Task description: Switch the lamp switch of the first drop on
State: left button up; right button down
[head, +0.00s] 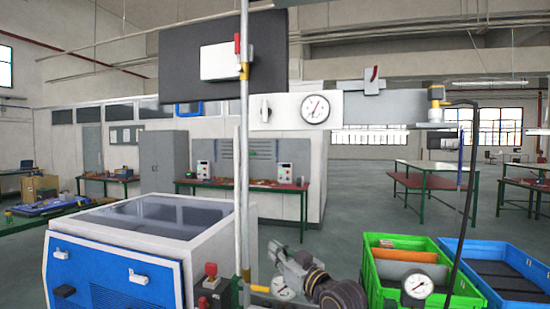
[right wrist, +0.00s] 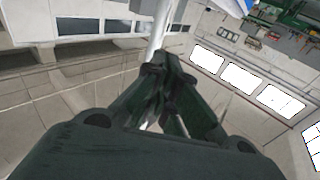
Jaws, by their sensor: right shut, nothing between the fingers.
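A white box (head: 219,62) sits on a dark board (head: 277,55) behind a vertical pipe (head: 244,150). My right gripper (head: 277,252) is low in the head view, just right of the pipe and below the panel. In the right wrist view its fingers (right wrist: 166,68) are together and empty, with a pale pipe (right wrist: 158,38) beyond the tips. My left gripper is not in view.
A blue and white machine (head: 120,262) stands left. Green (head: 378,243) and blue (head: 470,250) crates stand right. A dark hose (head: 470,185) hangs at right.

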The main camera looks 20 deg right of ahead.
aim_at(267, 108)
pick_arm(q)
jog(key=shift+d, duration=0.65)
pick_arm(e)
jog(key=s+d+r+t+y, duration=0.1)
jog(key=d+r+t+y, duration=0.1)
jog(key=r, duration=1.3)
jog(key=s+d+r+t+y, duration=0.2)
jog(key=d+r+t, duration=0.2)
jog(key=r, duration=1.1)
jog(key=shift+s+n+t, duration=0.15)
jog(key=shift+n+t, duration=0.15)
jog(key=shift+t, duration=0.3)
jog(key=shift+r, duration=0.15)
